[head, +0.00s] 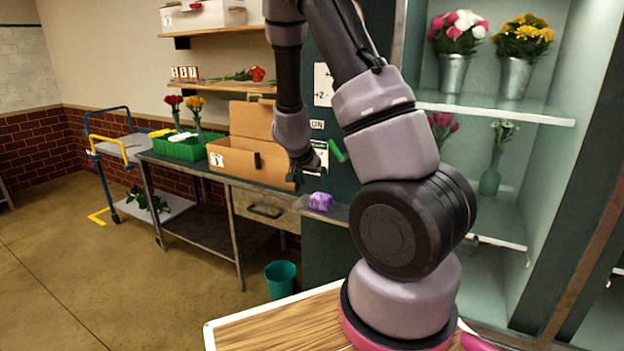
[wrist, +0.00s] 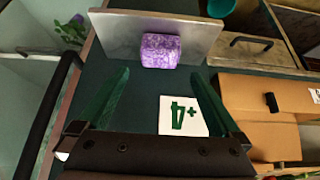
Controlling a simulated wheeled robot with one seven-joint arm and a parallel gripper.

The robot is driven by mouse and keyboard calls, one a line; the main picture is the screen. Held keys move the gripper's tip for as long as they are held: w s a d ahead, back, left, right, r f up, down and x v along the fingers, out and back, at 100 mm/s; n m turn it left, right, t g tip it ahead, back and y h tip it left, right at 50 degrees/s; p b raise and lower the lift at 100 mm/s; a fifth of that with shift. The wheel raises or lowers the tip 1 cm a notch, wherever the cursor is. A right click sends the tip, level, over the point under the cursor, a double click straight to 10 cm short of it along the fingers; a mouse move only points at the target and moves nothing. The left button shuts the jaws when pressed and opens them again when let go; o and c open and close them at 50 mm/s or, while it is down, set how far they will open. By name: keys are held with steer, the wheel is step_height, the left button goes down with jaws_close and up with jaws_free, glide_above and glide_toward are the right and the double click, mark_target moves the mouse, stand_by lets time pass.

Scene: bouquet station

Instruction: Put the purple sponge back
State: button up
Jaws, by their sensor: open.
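The purple sponge (head: 320,201) is a small mottled block on a grey metal ledge (head: 338,213) beside the workbench. In the wrist view the sponge (wrist: 160,50) sits at the edge of the ledge (wrist: 112,30), just past the fingertips and about centred between them. My gripper (wrist: 160,74) is open and empty, with its two green fingers apart. In the head view one green finger shows above the sponge, and the rest of the gripper is partly hidden by my arm.
A white card with a green mark (wrist: 183,115) is on the dark green panel. A cardboard box (head: 240,160) and a green crate (head: 182,147) stand on the workbench. A teal bin (head: 281,279) is on the floor. Glass shelves (head: 497,108) with flower vases are at right.

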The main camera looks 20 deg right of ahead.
steer(key=s+a+r+n+t+y, duration=0.15)
steer(key=a+r+y, duration=0.35)
steer(key=r, duration=0.6)
steer(key=s+a+r+n+t+y, duration=0.1)
steer(key=a+r+n+t+y, duration=0.15)
steer(key=a+r, duration=0.7)
steer(key=s+d+r+n, duration=0.1)
steer(key=s+r, duration=0.4)
steer(key=s, duration=0.5)
steer(key=s+d+r+n, duration=0.1)
steer(key=s+r, duration=0.4)
steer(key=s, duration=0.6)
steer(key=shift+s+d+r+g, duration=0.2)
steer(key=shift+d+g, duration=0.2)
steer(key=shift+d, duration=0.15)
